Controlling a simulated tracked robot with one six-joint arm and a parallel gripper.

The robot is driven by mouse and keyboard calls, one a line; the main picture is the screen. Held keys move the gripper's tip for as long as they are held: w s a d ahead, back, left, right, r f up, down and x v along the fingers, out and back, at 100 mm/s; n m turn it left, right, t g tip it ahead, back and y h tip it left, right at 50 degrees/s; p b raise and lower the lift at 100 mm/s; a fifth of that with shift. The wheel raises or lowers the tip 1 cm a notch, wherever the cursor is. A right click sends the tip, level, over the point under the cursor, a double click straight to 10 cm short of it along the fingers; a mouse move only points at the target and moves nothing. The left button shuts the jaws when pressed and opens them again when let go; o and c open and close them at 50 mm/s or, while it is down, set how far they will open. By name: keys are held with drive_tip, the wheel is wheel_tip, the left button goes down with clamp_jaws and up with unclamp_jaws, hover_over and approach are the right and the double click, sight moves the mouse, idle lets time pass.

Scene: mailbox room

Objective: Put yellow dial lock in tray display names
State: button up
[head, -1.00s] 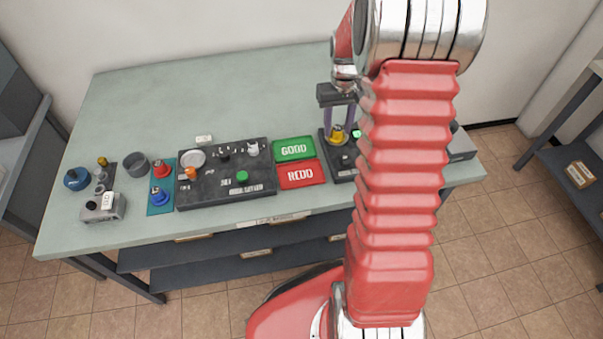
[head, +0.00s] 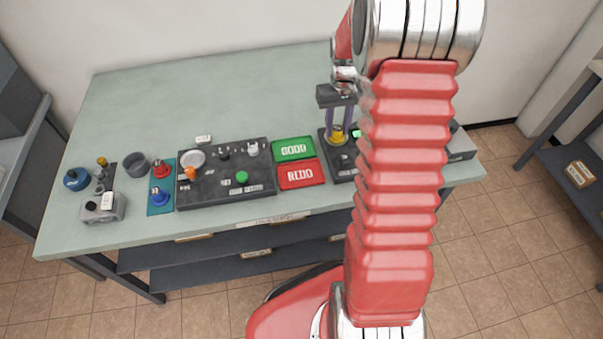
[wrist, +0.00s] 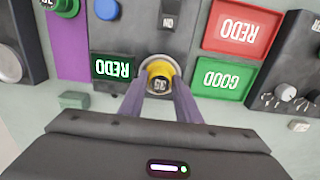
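The yellow dial lock (head: 337,134) sits on a dark panel (head: 335,161) at the right part of the table. In the wrist view the yellow dial lock (wrist: 159,79) shows a number on its face and a pale ring behind it. The red REDO tray (head: 300,174) and the green GOOD tray (head: 293,149) lie left of the panel, both empty.
A larger dark control panel (head: 225,190) with knobs stands left of the trays. Farther left are a teal plate (head: 160,203) with red and blue dials, a grey cup (head: 136,164) and small parts. My arm hides part of the right side. The back of the table (head: 200,100) is clear.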

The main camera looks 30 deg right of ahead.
clamp_jaws()
drive_tip(key=shift+r, duration=2.25)
drive_tip(key=w+a+n, duration=0.1)
drive_tip(key=w+a, duration=0.1)
drive_tip(key=a, duration=0.6)
drive_tip(key=w+a+n, duration=0.1)
drive_tip(key=w+a, duration=0.1)
drive_tip(key=a, duration=0.6)
drive_tip(key=w+a+f, duration=0.1)
drive_tip(key=w+a, duration=0.1)
drive_tip(key=a, duration=0.6)
drive_tip(key=shift+w+n, duration=0.2)
drive_tip(key=shift+n, duration=0.2)
drive_tip(key=shift+d, duration=0.15)
